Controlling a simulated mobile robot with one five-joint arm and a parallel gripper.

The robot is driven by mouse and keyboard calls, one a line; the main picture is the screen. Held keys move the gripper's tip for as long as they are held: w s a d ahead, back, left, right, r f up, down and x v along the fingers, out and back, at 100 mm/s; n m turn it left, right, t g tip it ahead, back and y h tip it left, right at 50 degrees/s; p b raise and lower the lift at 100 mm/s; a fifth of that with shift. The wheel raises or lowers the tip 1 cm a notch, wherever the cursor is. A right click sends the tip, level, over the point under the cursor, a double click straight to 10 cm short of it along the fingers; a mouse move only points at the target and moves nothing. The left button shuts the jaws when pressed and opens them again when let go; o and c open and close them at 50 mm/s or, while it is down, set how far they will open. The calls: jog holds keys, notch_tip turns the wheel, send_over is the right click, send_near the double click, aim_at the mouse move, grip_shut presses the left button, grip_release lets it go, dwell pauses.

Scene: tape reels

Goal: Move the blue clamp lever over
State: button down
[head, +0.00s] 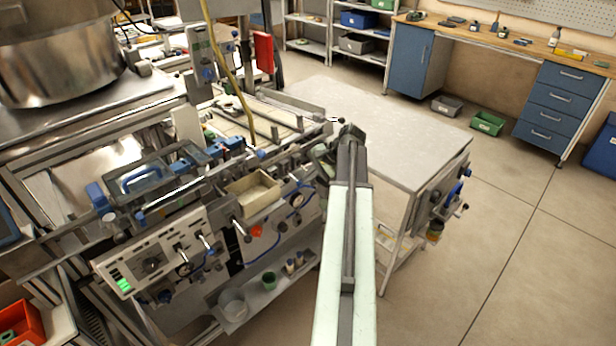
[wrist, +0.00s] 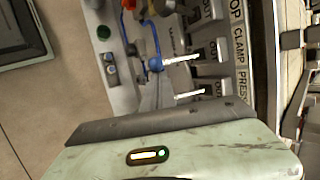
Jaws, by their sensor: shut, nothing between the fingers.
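My gripper (head: 325,160) is at the far end of the pale green arm in the head view, beside the right end of the machine. It is shut and empty; its small dark fingers are hard to make out. In the wrist view, a bright lever with a blue hub (wrist: 155,64) stands out from a panel, near the printed word CLAMP. A second bright lever (wrist: 190,94) is below it. I cannot tell for certain which is the blue clamp lever. My gripper is apart from both. In the head view, the machine's front panel (head: 150,262) carries several small levers.
A grey-topped table (head: 400,130) stands just right of my gripper, with fittings on its side. A cream tray (head: 253,192) sits on the machine's front. A blue hose (head: 297,200) hangs near the arm. The floor to the right is clear.

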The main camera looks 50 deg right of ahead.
jog(key=shift+r+p, duration=0.25)
jog(key=shift+p, duration=0.1)
jog(key=shift+w+r+g+p, duration=0.2)
jog(key=shift+r+g+p, duration=1.3)
jog(key=shift+p, duration=1.05)
jog(key=shift+r+m, duration=0.15)
jog(key=shift+m, duration=0.15)
jog(key=shift+r+p, duration=0.7)
jog(key=shift+p, duration=0.1)
notch_tip(320, 180, up, 10)
jog(key=d+p, duration=0.3)
jog(key=p, duration=0.6)
jog(key=shift+s+p, duration=0.2)
jog(key=shift+p, duration=0.15)
